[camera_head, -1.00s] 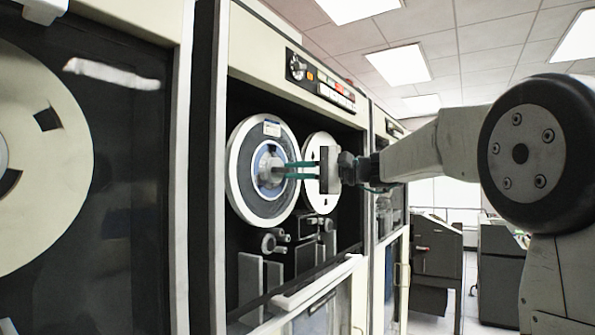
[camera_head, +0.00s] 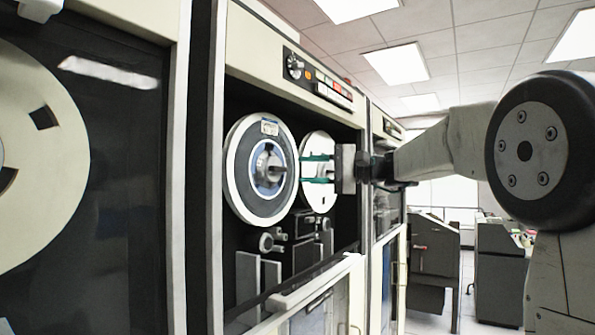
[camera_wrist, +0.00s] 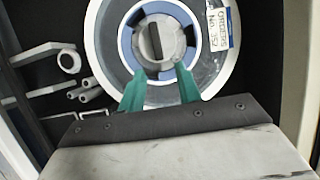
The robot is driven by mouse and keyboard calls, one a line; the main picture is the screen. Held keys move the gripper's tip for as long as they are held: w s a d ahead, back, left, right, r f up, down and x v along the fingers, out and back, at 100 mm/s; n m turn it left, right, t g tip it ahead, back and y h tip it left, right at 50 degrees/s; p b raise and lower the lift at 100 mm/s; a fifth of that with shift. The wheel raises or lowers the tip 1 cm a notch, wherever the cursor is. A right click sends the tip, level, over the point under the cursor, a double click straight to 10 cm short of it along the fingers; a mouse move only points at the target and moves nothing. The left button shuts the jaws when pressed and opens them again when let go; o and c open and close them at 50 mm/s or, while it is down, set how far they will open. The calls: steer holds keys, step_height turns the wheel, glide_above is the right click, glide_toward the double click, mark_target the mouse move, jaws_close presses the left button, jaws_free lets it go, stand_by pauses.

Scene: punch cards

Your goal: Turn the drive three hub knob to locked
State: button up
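The hub knob (camera_head: 275,172) is a grey handle at the centre of a tape reel (camera_head: 239,188) on the tape drive in the middle of the head view. In the wrist view the knob (camera_wrist: 155,41) is a raised bar, close to upright and slightly tilted, inside a blue ring on the hub. My gripper (camera_head: 303,169) is to the right of the knob, apart from it. Its green fingers are spread and empty. In the wrist view the gripper (camera_wrist: 159,77) is below the knob, with nothing between its fingertips. I cannot read a drive number or a locked mark.
A second reel (camera_head: 318,171) sits behind my fingers in the same drive. A control panel (camera_head: 318,78) with a dial and buttons is above. The lowered glass door frame (camera_head: 312,283) is below. Another drive with a large reel (camera_head: 45,160) is at the left.

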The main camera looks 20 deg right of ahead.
steer(key=v, duration=0.4)
steer(key=shift+w+f, duration=0.1)
stand_by(0.3)
steer(key=s+a+f+g+h, duration=0.25)
steer(key=s+f, duration=0.25)
steer(key=f, duration=0.5)
steer(key=s+a+f+g+h, duration=0.25)
steer(key=s+f+h, duration=0.2)
steer(key=f, duration=0.55)
steer(key=s+f+n+g+h, duration=0.1)
steer(key=s+f+n+h, duration=0.1)
steer(key=s+f, duration=0.3)
steer(key=s+a+f+n+g+h, duration=0.1)
steer(key=s+f, duration=0.4)
steer(key=s, duration=0.7)
steer(key=s+f+n+g+h, duration=0.1)
steer(key=s+f+n+h, duration=0.2)
steer(key=s, duration=0.6)
steer(key=shift+a+f+h, duration=0.25)
steer(key=shift+f+h, duration=0.65)
steer(key=shift+h, duration=0.2)
steer(key=shift+s, duration=0.15)
